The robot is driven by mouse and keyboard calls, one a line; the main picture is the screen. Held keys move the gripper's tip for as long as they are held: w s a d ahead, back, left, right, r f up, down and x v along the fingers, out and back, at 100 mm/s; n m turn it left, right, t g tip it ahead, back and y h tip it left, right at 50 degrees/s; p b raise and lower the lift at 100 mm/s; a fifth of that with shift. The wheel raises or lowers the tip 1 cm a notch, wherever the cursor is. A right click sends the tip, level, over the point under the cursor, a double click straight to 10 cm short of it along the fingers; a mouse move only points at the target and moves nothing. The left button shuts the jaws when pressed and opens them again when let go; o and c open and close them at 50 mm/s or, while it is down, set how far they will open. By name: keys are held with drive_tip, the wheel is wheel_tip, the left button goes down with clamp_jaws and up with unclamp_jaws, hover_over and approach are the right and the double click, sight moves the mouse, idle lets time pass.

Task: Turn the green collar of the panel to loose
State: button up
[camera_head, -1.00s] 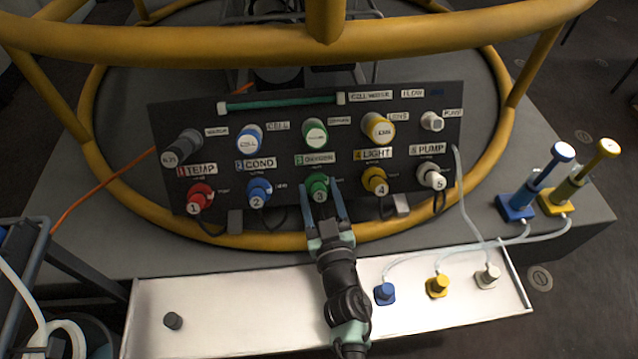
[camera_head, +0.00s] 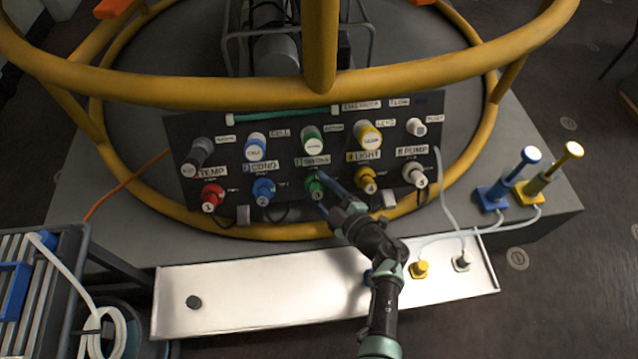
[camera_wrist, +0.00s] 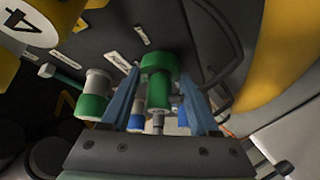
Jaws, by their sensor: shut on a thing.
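The dark panel (camera_head: 229,163) carries a row of numbered coloured connectors. The green collar (camera_head: 312,183) sits in the middle of the lower row, under the OXYGEN label. My gripper (camera_head: 321,191) reaches it from the lower right, its blue fingers shut on the collar. In the wrist view the green collar (camera_wrist: 158,62) shows between the two fingers of my gripper (camera_wrist: 160,80). The fingers hide part of it in the head view. I cannot read any mark of its turn.
The red connector (camera_head: 212,194) and blue connector (camera_head: 263,190) are left of the collar. The yellow connector (camera_head: 366,180) and white connector (camera_head: 415,175) are right. A yellow tube frame (camera_head: 230,92) crosses above. A pale tray (camera_head: 250,300) lies in front.

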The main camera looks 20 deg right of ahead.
drive_tip(key=shift+r+n+g+y+p, duration=0.1)
drive_tip(key=shift+n+g+y+p, duration=0.3)
drive_tip(key=shift+n+g+p, duration=0.9)
drive_tip(key=shift+n+t+b, duration=0.3)
drive_tip(key=shift+n+b, duration=0.05)
drive_tip(key=shift+n, duration=0.25)
drive_tip(key=o, duration=1.4)
drive_tip(key=shift+c, duration=0.2)
drive_tip(key=shift+d, duration=0.1)
drive_tip(key=p+v, duration=0.6)
drive_tip(key=v, duration=0.7)
drive_tip(key=shift+w, duration=0.1)
